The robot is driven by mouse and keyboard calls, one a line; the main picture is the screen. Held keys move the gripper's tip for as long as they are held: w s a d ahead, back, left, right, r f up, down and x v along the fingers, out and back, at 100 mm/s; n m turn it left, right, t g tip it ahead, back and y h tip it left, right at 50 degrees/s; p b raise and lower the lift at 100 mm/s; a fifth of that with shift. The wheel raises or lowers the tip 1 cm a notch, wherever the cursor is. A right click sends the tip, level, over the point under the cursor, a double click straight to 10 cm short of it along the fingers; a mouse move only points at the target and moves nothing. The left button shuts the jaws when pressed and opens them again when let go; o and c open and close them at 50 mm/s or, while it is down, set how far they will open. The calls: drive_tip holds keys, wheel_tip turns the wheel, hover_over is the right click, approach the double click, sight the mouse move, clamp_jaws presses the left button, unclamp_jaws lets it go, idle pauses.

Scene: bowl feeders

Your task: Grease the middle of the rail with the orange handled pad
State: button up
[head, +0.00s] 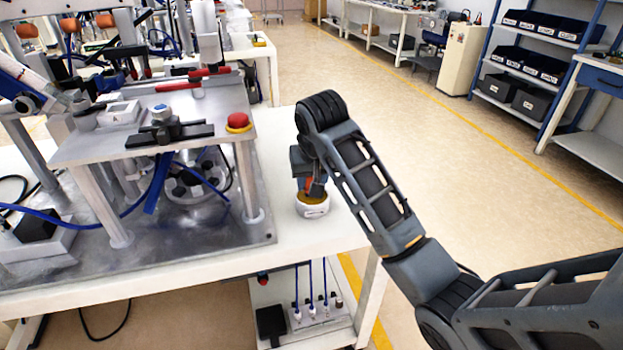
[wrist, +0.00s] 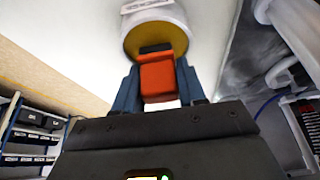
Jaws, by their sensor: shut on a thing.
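My gripper (head: 303,165) is at the right end of the white table, pointing down over a small white round tub (head: 313,208) with a label. It is shut on the orange handle (wrist: 158,78) of the pad. The handle stands between the two blue-grey fingers in the wrist view. Its dark lower end (wrist: 155,48) overlaps the tub's yellowish round top (wrist: 150,38); I cannot tell whether it touches. The pad's face is hidden. I cannot make out clearly which part of the machine is the rail.
The bowl feeder machine stands left of my gripper on a metal base plate (head: 180,250). Its raised plate (head: 150,110) carries a red button (head: 238,122) and a black clamp-like part (head: 170,133). The white table (head: 310,243) is bare around the tub. Open floor lies to the right.

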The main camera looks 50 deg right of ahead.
drive_tip(key=shift+f, duration=0.45)
idle(0.5)
drive_tip(key=shift+f+p, duration=0.2)
drive_tip(key=shift+p, duration=0.1)
idle(2.1)
wheel_tip(320, 180, up, 7)
drive_tip(key=p, duration=0.8)
drive_tip(key=shift+r, duration=0.2)
drive_tip(key=shift+f, duration=0.1)
idle(0.7)
